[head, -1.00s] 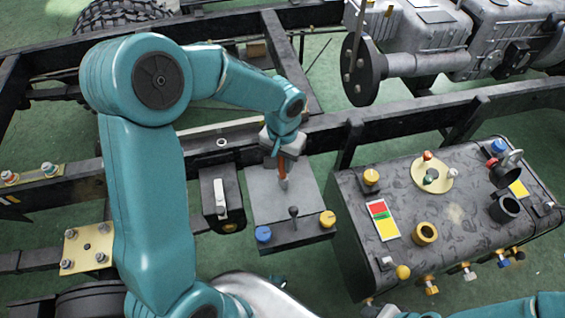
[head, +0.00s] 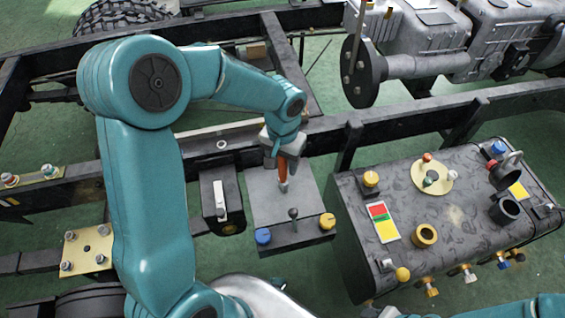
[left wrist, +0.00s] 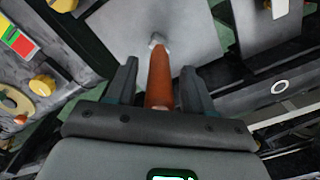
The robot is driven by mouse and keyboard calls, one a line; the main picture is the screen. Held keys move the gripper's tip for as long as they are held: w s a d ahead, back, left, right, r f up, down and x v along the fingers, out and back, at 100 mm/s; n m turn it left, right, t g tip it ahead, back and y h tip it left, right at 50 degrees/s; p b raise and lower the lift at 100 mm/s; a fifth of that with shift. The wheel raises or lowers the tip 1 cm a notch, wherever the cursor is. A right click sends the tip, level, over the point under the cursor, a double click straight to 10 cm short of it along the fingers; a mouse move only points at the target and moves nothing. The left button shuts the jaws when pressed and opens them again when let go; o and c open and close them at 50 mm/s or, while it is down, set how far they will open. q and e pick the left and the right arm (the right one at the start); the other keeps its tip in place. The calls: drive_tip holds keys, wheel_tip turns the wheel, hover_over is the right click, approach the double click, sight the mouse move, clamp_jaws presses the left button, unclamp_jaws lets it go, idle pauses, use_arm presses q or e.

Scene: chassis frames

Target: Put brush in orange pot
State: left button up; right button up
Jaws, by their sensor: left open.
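The brush (head: 283,178) has an orange-red handle and a paler tip, and it is over the grey plate of a small box. In the left wrist view the brush (left wrist: 159,75) lies between the two dark fingers, with a visible gap on each side. My left gripper (head: 283,162) is open around the handle. An orange-yellow pot (head: 424,235) with a dark opening stands on the dark tank to the right. My right gripper is not in view.
The dark tank (head: 455,217) carries a black pot (head: 505,211), a red-and-black pot (head: 501,173), knobs and a colored label. The grey-plated box (head: 262,207) has a small lever, a blue knob and a yellow knob. Chassis rails (head: 420,122) run behind.

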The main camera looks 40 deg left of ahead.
use_arm(q)
drive_tip(key=shift+o, duration=0.5)
wheel_tip(320, 180, up, 10)
drive_tip(key=shift+r+p, duration=0.15)
drive_tip(key=shift+p, duration=0.55)
drive_tip(key=shift+r, duration=0.15)
drive_tip(key=n, duration=0.4)
drive_tip(key=shift+s+r, duration=0.2)
drive_tip(key=n, duration=0.3)
drive_tip(key=shift+a+r, duration=0.15)
drive_tip(key=shift+r, duration=0.1)
drive_tip(key=n, duration=0.1)
drive_tip(key=r+n, duration=0.1)
drive_tip(key=n, duration=0.3)
drive_tip(key=shift+a+r, duration=0.15)
drive_tip(key=shift+r, duration=0.1)
drive_tip(key=f+b, duration=0.1)
drive_tip(key=f, duration=0.3)
drive_tip(key=f+n+b, duration=0.1)
drive_tip(key=f, duration=0.4)
drive_tip(key=f+n+b, duration=0.1)
drive_tip(key=f+b, duration=0.1)
drive_tip(key=f, duration=0.3)
drive_tip(key=shift+w+d+f, duration=0.15)
drive_tip(key=shift+w+d, duration=0.05)
drive_tip(key=shift+w, duration=0.1)
clamp_jaws()
